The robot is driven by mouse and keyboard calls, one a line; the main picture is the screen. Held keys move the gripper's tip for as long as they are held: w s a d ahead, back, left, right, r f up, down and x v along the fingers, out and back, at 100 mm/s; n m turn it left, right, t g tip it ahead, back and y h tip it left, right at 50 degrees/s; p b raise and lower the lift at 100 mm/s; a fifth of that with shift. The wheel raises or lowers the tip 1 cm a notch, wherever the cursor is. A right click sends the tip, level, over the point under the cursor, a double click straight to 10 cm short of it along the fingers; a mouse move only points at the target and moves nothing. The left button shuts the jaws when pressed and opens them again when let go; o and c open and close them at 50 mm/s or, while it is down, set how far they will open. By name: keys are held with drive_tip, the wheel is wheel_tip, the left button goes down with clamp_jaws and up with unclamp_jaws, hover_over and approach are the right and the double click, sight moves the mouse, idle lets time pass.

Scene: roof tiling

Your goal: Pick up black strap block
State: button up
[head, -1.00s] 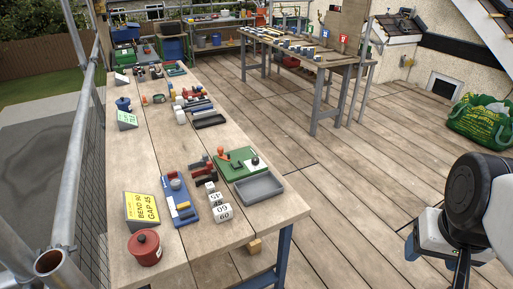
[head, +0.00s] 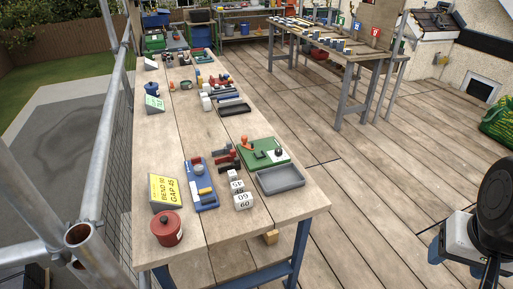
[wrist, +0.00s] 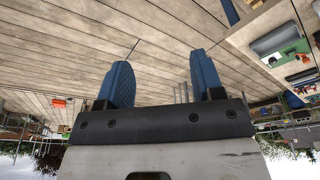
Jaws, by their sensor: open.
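Small dark pieces (head: 229,167) lie beside red ones on the near wooden table, between the blue tray and the green board. One may be the black strap block, but they are too small to tell. My gripper (wrist: 163,70) is open and empty in the wrist view, its two blue fingers apart over the plank floor. In the head view my gripper is partly visible at the right edge, well to the right of the table.
The near table (head: 227,262) also holds a yellow sign (head: 165,191), red pot (head: 167,228), blue tray (head: 207,203), white number cubes (head: 242,201), green board (head: 272,150) and grey tray (head: 281,180). Scaffold poles (head: 101,150) stand at left.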

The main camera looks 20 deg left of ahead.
drive_tip(key=shift+c, duration=0.9)
